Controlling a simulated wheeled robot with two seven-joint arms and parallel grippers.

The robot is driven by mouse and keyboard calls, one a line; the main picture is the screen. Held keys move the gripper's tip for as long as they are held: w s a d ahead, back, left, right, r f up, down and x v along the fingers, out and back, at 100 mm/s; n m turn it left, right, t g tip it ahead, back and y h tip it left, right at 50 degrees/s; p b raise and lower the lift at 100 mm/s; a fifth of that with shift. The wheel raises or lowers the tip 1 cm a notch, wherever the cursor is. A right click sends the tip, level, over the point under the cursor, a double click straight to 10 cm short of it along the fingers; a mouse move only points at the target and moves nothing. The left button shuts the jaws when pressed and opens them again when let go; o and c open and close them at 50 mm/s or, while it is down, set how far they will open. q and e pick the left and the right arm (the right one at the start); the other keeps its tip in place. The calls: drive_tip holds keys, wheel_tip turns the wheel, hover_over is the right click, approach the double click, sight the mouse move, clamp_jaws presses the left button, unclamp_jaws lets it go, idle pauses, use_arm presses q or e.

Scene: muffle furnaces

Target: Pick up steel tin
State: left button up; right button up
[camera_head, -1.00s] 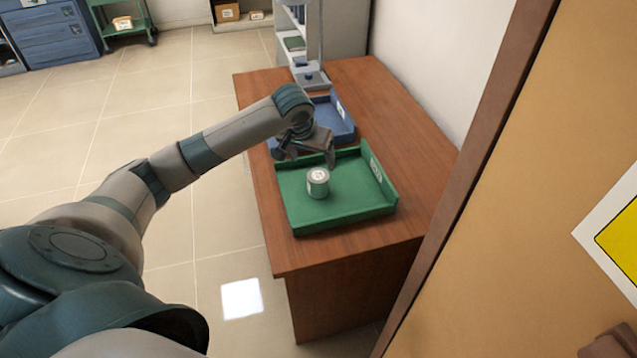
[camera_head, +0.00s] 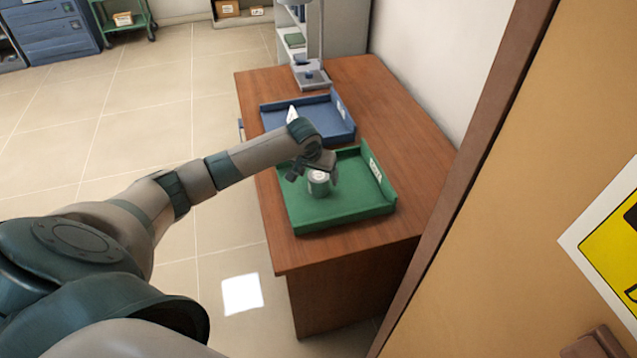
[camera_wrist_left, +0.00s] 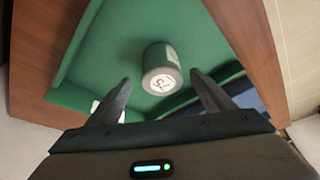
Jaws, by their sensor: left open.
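The steel tin (camera_head: 318,183) is a small grey cylinder with a pale label on its lid. It stands in the green tray (camera_head: 345,212) on the wooden desk. In the left wrist view the tin (camera_wrist_left: 160,66) lies ahead of and between the fingertips, and its lid shows a round label. My left gripper (camera_head: 312,176) is open right by the tin, and part of it covers the tin's upper edge in the head view. In the wrist view both fingers of the left gripper (camera_wrist_left: 160,85) are spread and empty. My right gripper is not in view.
A blue tray (camera_head: 330,122) sits behind the green one, with a stand (camera_head: 312,78) farther back. The wooden desk (camera_head: 400,120) has bare room to the right of the trays. A tan panel with a yellow sign (camera_head: 615,245) fills the right side.

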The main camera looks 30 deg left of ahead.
sight(317, 177)
use_arm(q)
drive_tip(key=shift+p+x, duration=0.7)
drive_tip(key=shift+x, duration=0.2)
drive_tip(key=shift+p+x, duration=0.35)
drive_tip(key=shift+x, duration=1.35)
drive_tip(key=shift+s+a, duration=0.1)
drive_tip(key=shift+s, duration=0.1)
drive_tip(key=c, duration=1.3)
